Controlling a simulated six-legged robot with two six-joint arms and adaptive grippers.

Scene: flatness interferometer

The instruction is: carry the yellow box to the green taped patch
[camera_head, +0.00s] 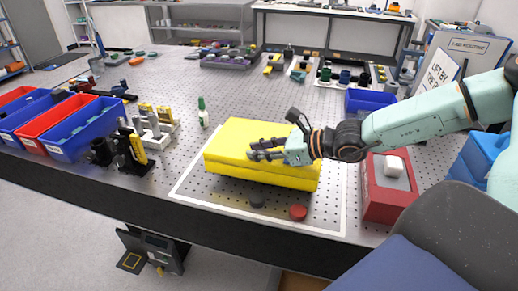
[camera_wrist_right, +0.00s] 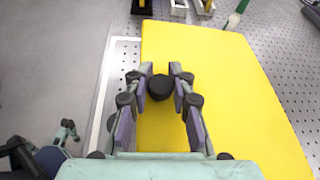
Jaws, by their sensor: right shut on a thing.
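The yellow box (camera_head: 235,150), wide and low with a lid seam, is over the area framed by a white taped outline (camera_head: 320,232) near the table's front edge. I cannot tell whether it touches the surface. My right gripper (camera_head: 265,150) comes in from the right over its top. In the right wrist view, the fingers (camera_wrist_right: 161,88) are shut around a dark knob (camera_wrist_right: 160,87) on the yellow top (camera_wrist_right: 235,90). The gripper hides part of the lid in the head view. I see no green tape. My left gripper is not in view.
A red box (camera_head: 385,205) with a white block stands close to the right. Dark and red round pieces (camera_head: 298,212) lie before the yellow box. A green-capped bottle (camera_head: 202,112) stands behind left; blue and red bins (camera_head: 75,128) are far left. The perforated table behind is partly clear.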

